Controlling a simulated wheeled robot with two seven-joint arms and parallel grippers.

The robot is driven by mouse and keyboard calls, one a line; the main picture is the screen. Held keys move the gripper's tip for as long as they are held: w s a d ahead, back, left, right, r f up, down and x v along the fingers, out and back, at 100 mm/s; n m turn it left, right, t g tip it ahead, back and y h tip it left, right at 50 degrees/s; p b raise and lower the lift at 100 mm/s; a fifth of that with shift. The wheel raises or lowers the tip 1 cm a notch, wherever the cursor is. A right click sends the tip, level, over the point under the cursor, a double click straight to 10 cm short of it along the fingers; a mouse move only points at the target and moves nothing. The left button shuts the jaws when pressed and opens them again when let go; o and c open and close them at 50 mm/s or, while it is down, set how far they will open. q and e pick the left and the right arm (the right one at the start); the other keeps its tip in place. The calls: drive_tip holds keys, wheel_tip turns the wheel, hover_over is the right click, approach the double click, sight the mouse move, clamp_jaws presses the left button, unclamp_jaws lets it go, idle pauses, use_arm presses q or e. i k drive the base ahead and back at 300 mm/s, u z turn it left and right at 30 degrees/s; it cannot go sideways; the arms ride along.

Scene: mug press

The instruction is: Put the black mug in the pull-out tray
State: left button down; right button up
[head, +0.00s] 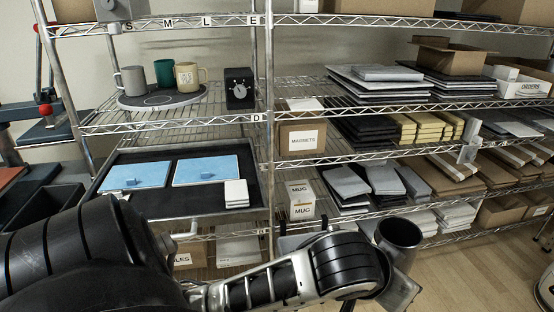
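The black mug (399,236) is at the lower right of the head view, mouth facing up and slightly tilted. It sits at the end of my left arm, which reaches across from the left. My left gripper (398,272) appears shut on it; the fingertips are mostly hidden. The pull-out tray (148,208) is a dark, shallow tray on the left shelf unit, left of the gripper. It holds two light blue pads (206,171) and a small stack of white tiles (236,193). My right gripper is not in view.
Above the tray, a round dark board (160,100) bears grey, green and cream mugs, beside a black dial box (239,88). Shelf posts and wire edges frame the tray. Mug boxes (301,199) stand to its right. My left arm covers the lower left.

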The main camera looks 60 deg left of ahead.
sight(185, 208)
drive_tip(key=z, duration=0.4)
drive_tip(key=i, duration=1.05)
drive_tip(key=u, duration=3.25)
